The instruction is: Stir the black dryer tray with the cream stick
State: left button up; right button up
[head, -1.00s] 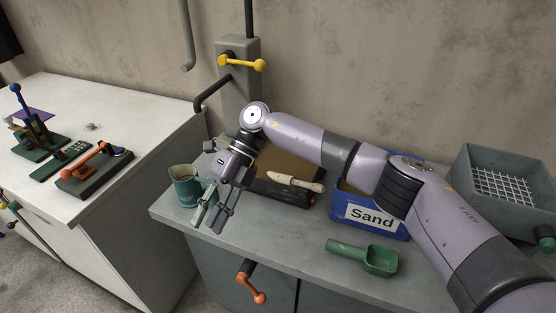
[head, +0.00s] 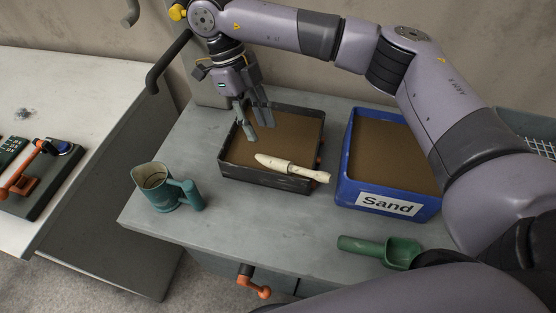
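The black dryer tray (head: 262,180) sits on the grey bench and holds a flat brown bed of material. The cream stick (head: 290,167) lies across the tray's near right part, its right end reaching over the rim. My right gripper (head: 260,131) points down over the tray's left far part, behind the stick and apart from it. Its fingers are spread with nothing between them. I cannot tell how high the fingertips are above the brown bed. My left gripper is not in view.
A blue sand box (head: 386,205) stands right of the tray, close to it. A green scoop (head: 385,250) lies in front of the box. A teal jug (head: 163,191) stands at the bench's left. An orange handle (head: 254,281) sticks out from the bench front.

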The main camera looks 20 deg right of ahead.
aim_at(272, 159)
jog(key=x, duration=0.3)
jog(key=shift+w+f, duration=0.1)
jog(key=shift+f, duration=0.2)
jog(key=shift+s+d+f, duration=0.15)
jog(key=shift+s+f, duration=0.1)
jog(key=shift+f, duration=0.4)
jog(key=shift+s+f+p, duration=0.1)
jog(key=shift+f+p, duration=0.05)
jog(key=shift+p, duration=0.25)
jog(key=p+x, duration=0.2)
jog(key=x, duration=0.2)
jog(key=shift+s+d+f, duration=0.1)
jog(key=shift+s+d, duration=0.05)
jog(key=shift+s, duration=0.05)
jog(key=shift+f, duration=0.35)
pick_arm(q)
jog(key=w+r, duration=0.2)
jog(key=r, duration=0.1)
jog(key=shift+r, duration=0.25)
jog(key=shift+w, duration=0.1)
pick_arm(e)
jog(key=shift+c, duration=0.3)
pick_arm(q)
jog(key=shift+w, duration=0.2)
pick_arm(e)
grip_shut()
